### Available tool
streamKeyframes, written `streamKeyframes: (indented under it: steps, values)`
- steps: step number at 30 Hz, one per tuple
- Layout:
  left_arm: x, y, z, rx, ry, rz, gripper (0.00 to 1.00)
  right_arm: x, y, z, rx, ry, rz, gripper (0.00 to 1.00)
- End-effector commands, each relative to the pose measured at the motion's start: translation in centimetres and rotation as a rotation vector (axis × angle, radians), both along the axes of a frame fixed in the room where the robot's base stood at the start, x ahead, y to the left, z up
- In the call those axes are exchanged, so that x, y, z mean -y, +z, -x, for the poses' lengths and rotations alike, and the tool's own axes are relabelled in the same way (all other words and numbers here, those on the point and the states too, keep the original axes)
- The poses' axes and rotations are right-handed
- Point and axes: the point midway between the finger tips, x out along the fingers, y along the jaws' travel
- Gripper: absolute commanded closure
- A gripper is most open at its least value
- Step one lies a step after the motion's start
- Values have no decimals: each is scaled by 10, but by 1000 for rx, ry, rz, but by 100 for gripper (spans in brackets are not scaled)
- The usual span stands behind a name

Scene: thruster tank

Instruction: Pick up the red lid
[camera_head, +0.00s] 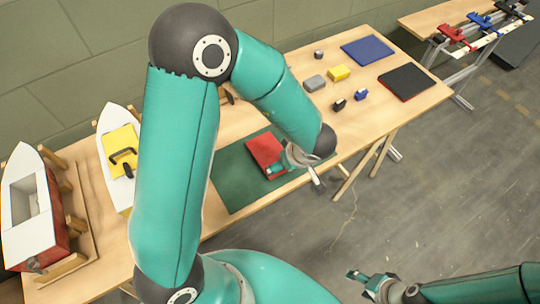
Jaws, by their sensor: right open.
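The red lid (262,147) lies flat on a dark green mat (233,187) on the wooden table. My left gripper (279,171) is at the lid's near right edge, with a teal finger over or beside it. Whether it touches the lid, and whether its jaws are open or shut, I cannot tell; the wrist hides part of it. My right gripper (359,284) is low at the bottom right, out over the floor beyond the table's front edge. It is open and empty, well apart from the lid.
At the left stand two white boat hulls, one open (15,237) and one with a yellow cover (122,143). A blue panel (368,50), a black panel (408,82) and several small blocks, one yellow (339,73), lie at the table's right. My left arm hides the table's middle.

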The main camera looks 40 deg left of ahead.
Motion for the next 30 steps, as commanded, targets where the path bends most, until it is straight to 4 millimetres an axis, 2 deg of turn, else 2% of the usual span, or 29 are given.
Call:
streamKeyframes:
  steps: [5,15,24,26,30]
  values:
    - [-4,-9,-1,-1,-1,0,0,0,-3,0,0,0,0,38]
    - [-22,-49,-6,-2,0,0,0,0,-14,0,0,0,0,38]
    - [-23,-52,-8,0,0,1,0,0,-14,0,0,0,0,38]
    - [-23,-52,-8,0,0,1,8,0,-14,0,0,0,0,38]
    - [-23,-52,-8,1,-1,0,32,0,-14,0,0,0,0,38]
